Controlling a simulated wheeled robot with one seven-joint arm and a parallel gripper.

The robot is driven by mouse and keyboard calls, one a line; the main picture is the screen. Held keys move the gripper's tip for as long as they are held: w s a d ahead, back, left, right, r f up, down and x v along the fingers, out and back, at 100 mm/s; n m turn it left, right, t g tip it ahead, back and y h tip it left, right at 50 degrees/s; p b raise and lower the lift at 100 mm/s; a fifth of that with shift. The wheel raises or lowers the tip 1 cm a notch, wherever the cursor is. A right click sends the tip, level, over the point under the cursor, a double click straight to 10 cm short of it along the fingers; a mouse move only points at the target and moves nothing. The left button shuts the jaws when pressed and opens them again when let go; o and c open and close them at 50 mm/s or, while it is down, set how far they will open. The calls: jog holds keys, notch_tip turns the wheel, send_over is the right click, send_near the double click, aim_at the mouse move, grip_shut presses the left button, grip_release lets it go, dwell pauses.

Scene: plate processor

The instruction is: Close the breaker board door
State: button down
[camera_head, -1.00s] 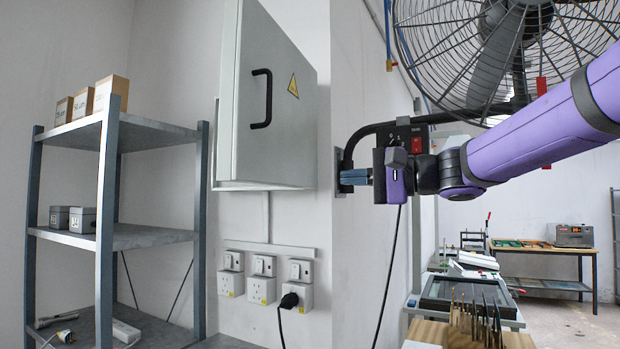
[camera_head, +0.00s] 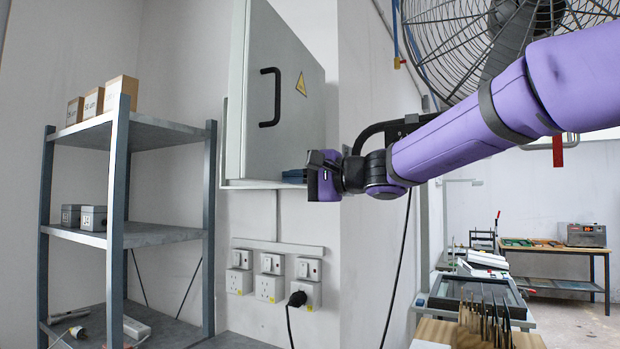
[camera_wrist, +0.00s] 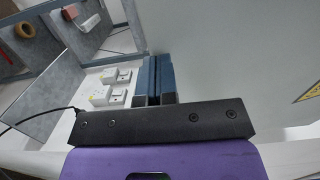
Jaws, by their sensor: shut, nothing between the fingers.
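The breaker board door (camera_head: 300,100) is a pale grey panel with a black handle (camera_head: 270,97) and a yellow warning sign. It stands partly open, swung out from the grey box (camera_head: 236,100) on the wall. My gripper (camera_head: 292,176) is at the door's lower edge near its right side, with its blue fingers pointing left. In the wrist view the two blue fingers (camera_wrist: 158,78) are together and empty, beside the pale door surface (camera_wrist: 230,55). I cannot tell whether they touch the door.
Sockets (camera_head: 270,277) with a black plug sit on the wall below the box. A grey shelf rack (camera_head: 120,235) with boxes stands at left. A caged fan (camera_head: 470,40) hangs at upper right, behind my arm. A bench with tools (camera_head: 480,318) stands at lower right.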

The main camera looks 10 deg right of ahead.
jog(key=shift+w+a, duration=0.1)
jog(key=shift+a, duration=0.15)
